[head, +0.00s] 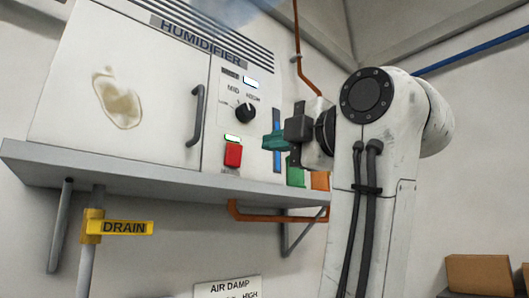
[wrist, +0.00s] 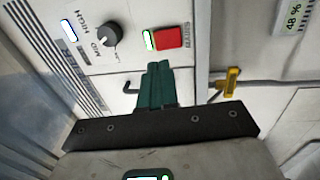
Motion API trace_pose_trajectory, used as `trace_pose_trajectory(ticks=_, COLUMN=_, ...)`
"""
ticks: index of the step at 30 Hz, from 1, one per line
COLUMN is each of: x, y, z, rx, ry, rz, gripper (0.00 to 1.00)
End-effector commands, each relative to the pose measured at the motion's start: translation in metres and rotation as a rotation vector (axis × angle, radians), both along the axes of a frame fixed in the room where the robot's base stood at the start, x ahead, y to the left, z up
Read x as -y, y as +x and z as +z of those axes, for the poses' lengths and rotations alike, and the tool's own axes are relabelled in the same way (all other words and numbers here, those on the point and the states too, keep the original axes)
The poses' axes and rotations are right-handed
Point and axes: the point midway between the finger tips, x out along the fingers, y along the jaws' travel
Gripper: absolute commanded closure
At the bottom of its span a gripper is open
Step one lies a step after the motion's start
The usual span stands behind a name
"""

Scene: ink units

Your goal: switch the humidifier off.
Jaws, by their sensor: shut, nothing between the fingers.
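The humidifier (head: 150,95) is a white cabinet on a grey wall shelf, with its name across the top. Its control panel has a black dial (head: 245,112) marked MID and HIGH, and a red switch (head: 233,155) below with a pale lit indicator (head: 232,138) above it. The wrist view also shows the red switch (wrist: 170,37), the greenish-white lit indicator (wrist: 149,40) and the dial (wrist: 107,37). My gripper (head: 268,142) has teal fingers, shut and empty, right of the red switch in the head view. In the wrist view the fingertips (wrist: 160,66) appear just below the switch; contact cannot be told.
A dark door handle (head: 196,114) stands out left of the panel. The grey shelf (head: 130,174) runs beneath the cabinet. A yellow DRAIN tag (head: 122,228) hangs on a pipe below. Green (head: 295,173) and orange (head: 320,180) boxes sit at the shelf's right end.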

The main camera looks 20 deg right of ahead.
Motion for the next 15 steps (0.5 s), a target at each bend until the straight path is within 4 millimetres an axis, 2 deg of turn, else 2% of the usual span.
trace_pose_trajectory(ticks=7, x=0.012, y=-0.036, z=-0.008, rx=0.002, ry=0.0, rz=-0.001, gripper=1.0)
trace_pose_trajectory(ticks=15, x=0.016, y=-0.048, z=-0.009, rx=-0.002, ry=0.0, rz=0.001, gripper=1.0)
